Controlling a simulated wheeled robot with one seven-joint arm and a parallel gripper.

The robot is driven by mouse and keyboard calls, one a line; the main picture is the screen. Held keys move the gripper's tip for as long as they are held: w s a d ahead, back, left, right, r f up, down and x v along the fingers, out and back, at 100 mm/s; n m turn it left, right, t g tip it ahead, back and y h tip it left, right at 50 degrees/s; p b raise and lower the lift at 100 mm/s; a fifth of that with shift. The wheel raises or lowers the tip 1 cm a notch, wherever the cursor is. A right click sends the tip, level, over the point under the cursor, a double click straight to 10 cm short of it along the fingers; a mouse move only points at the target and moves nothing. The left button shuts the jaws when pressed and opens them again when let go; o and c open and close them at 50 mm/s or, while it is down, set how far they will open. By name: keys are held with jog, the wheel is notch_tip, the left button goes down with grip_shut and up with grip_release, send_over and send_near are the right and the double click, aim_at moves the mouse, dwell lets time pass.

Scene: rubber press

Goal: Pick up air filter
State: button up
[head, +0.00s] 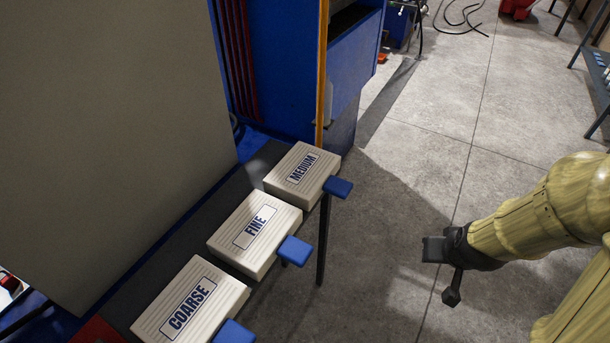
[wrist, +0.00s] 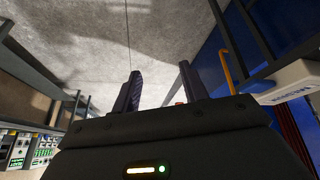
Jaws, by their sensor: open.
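Three pale box-shaped air filters sit in a row along the machine's side in the head view. They are labelled MEDIUM (head: 303,173), FINE (head: 254,232) and COARSE (head: 190,308), from far to near. Each has a blue tab at its right end. My gripper (head: 440,268) is right of the filters in the head view, apart from them, over open floor. In the wrist view my gripper (wrist: 160,92) shows two dark fingers spread apart with nothing between them. The end of the MEDIUM filter (wrist: 295,85) shows at the right of the wrist view.
A large grey panel (head: 110,130) stands left of the filters. A blue machine cabinet (head: 285,70) with an orange edge stands behind them. A thin dark post (head: 323,245) rises beside the MEDIUM filter. The grey tiled floor (head: 400,190) between filters and gripper is clear.

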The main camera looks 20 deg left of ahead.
jog(key=w+a+f+n+t+y+b, duration=0.1)
jog(key=w+a+f+n+t, duration=0.25)
jog(key=a, duration=0.25)
jog(key=w+a+f+n+t, duration=0.2)
jog(key=a+f+n, duration=0.15)
jog(key=a, duration=0.25)
jog(key=s+a+n+t+y+b, duration=0.1)
jog(key=s+a+n+t+y, duration=0.4)
jog(key=a+n, duration=0.4)
jog(key=s+f+n, duration=0.1)
jog(key=n, duration=0.2)
jog(key=shift+s+a+y, duration=0.3)
jog(key=shift+s+a, duration=0.05)
jog(key=shift+a, duration=0.05)
jog(key=shift+a+t, duration=0.1)
jog(key=shift+t, duration=0.15)
